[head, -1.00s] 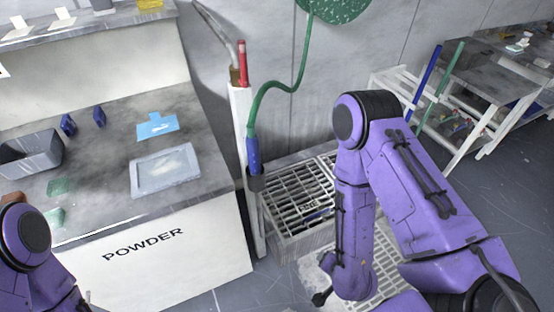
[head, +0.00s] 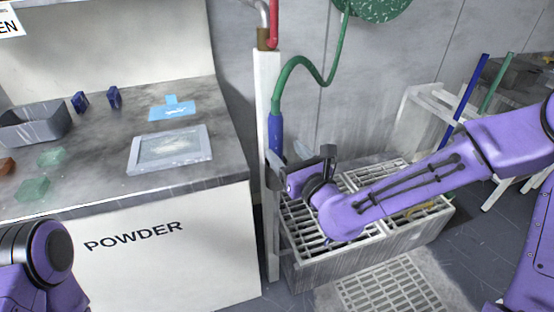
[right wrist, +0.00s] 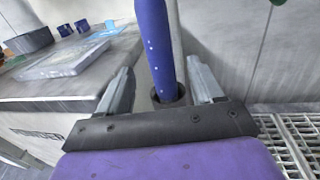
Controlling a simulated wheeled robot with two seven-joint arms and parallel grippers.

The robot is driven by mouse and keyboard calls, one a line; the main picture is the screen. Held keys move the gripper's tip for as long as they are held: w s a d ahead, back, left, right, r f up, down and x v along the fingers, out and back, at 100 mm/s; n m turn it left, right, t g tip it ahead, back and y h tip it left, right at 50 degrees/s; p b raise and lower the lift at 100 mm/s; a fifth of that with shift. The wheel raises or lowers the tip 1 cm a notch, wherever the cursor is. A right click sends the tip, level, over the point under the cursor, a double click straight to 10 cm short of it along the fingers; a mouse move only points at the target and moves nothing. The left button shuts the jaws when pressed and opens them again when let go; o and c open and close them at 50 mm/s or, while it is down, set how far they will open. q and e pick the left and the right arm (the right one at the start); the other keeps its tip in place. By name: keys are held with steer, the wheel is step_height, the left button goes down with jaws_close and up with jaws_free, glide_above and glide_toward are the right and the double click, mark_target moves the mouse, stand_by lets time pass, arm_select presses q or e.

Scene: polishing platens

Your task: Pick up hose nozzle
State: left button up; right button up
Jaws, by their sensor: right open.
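The hose nozzle (head: 276,135) is a blue handle on the end of a green hose (head: 322,78). It hangs upright at a white post (head: 268,180), its lower end in a dark holder. In the right wrist view the nozzle (right wrist: 156,45) stands between the two fingers, with the holder ring (right wrist: 168,98) just below. My right gripper (head: 290,164) is at the nozzle's lower part in the head view. Its jaws (right wrist: 163,85) are open, with a finger on each side of the nozzle and gaps showing. My left gripper is out of view; only part of my left arm shows.
A grated basin (head: 350,245) lies below and right of the post. A powder bench (head: 215,165) stands left with a framed tray (head: 133,160), a grey bin (head: 38,128) and small blue items. A white rack (head: 425,105) stands at the right.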

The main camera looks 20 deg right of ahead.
mark_target(279, 141)
steer(key=w, duration=0.4)
steer(key=w+a, duration=0.1)
steer(key=w, duration=0.1)
steer(key=shift+w+r+p, duration=0.1)
steer(key=shift+r+p, duration=0.3)
steer(key=c, duration=1.2)
steer(key=shift+r, duration=0.1)
